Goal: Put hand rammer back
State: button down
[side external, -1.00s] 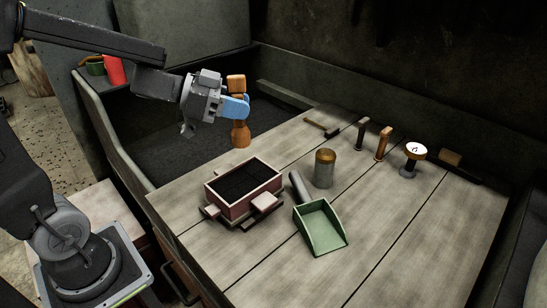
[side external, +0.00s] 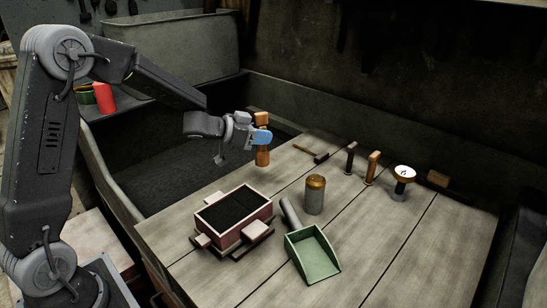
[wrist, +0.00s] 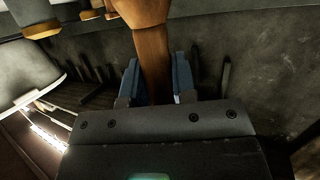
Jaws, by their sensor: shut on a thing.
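The hand rammer (side external: 262,157) is a brown wooden tool held upright above the back left part of the bench. My gripper (side external: 262,137), with blue fingers, is shut on its middle. In the wrist view the rammer's wooden shaft (wrist: 153,60) stands between the blue fingers of my gripper (wrist: 157,82). The rammer's lower end appears raised above the bench top, though the exact gap is hard to tell.
A moulding flask filled with dark sand (side external: 268,212), a green scoop (side external: 312,256) and a metal can (side external: 314,197) stand mid-bench. Along the back are a hammer (side external: 318,157), a dark upright tool (side external: 350,160), a wooden-handled tool (side external: 371,170), a round gauge (side external: 403,174) and a brush (side external: 438,179).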

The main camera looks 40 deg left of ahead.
jog(key=shift+w+d+f, duration=0.3)
jog(key=shift+d+f, duration=0.15)
jog(key=shift+f, duration=0.55)
jog(key=shift+w+d+f, duration=0.3)
jog(key=shift+d+f, duration=0.2)
jog(key=shift+f, duration=0.45)
jog(key=shift+w+d+f, duration=0.3)
jog(key=shift+d+f, duration=0.15)
jog(key=shift+f, duration=0.55)
jog(key=shift+f, duration=0.15)
jog(key=c, duration=0.9)
grip_release()
